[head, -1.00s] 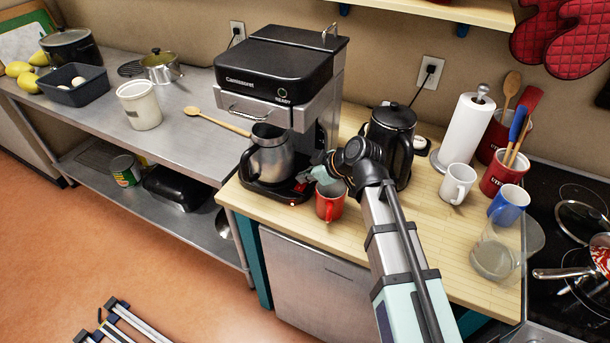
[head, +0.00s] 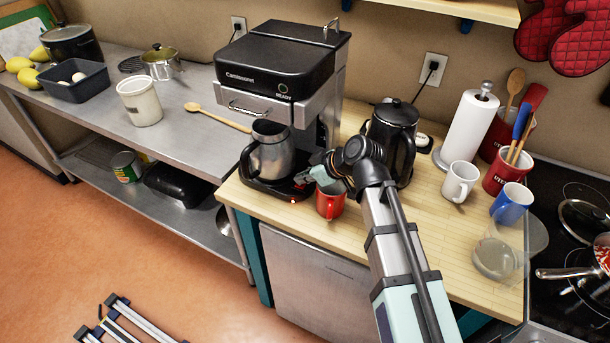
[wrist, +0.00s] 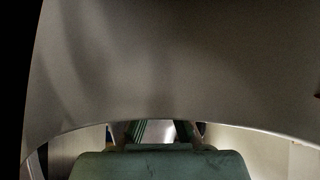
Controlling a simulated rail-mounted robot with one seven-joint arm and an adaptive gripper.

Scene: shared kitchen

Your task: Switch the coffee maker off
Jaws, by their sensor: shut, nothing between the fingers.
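The coffee maker (head: 286,62) stands at the left end of the wooden counter, with "READY" lettering and a green ring on its front. A metal jug (head: 271,152) sits on its dark base (head: 268,188). A small red light (head: 292,201) glows at the base's front right edge. My gripper (head: 302,180) is shut and empty, low beside the base's right side, near the jug. I cannot tell whether it touches the base. In the wrist view a large grey curved surface fills the top, above a green-grey part of my gripper; the fingertips are unclear.
A red mug (head: 330,204) stands right under my gripper. A black kettle (head: 393,140) is close behind my wrist. A white mug (head: 459,181), a blue mug (head: 511,200) and a paper towel roll (head: 467,131) stand farther right. A wooden spoon (head: 218,117) lies to the left.

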